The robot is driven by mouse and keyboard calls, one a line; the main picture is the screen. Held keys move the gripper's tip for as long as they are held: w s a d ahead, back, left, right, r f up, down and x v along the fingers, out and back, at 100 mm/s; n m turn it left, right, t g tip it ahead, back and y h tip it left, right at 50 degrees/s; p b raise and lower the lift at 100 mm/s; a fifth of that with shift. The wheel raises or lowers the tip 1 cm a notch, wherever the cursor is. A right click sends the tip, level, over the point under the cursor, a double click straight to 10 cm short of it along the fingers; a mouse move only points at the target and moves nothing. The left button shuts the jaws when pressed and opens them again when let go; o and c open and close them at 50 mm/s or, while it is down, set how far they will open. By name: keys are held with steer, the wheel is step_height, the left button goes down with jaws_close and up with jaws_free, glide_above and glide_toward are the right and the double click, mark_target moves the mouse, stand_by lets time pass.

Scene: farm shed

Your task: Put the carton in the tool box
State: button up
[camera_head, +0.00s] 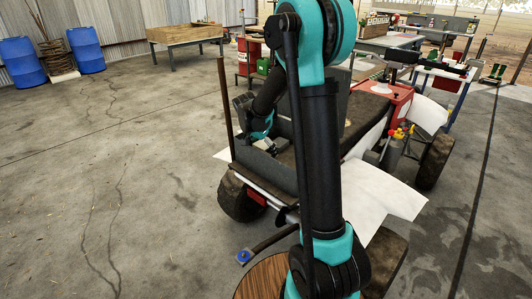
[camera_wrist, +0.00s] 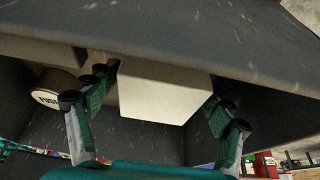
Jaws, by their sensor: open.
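My gripper (camera_wrist: 158,98) is open, with green-padded fingers on the left and right of the carton. The fingers look close to its sides, but I cannot tell whether they touch it.
A round tin marked "FUSE" (camera_wrist: 48,93) is beside the left fingers. A wooden table (camera_head: 186,35) and blue barrels (camera_head: 86,50) are farther back. Floor at left is clear.

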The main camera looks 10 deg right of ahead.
steer(key=v, duration=1)
steer(key=shift+s+r, duration=0.1)
steer(key=shift+r, duration=0.2)
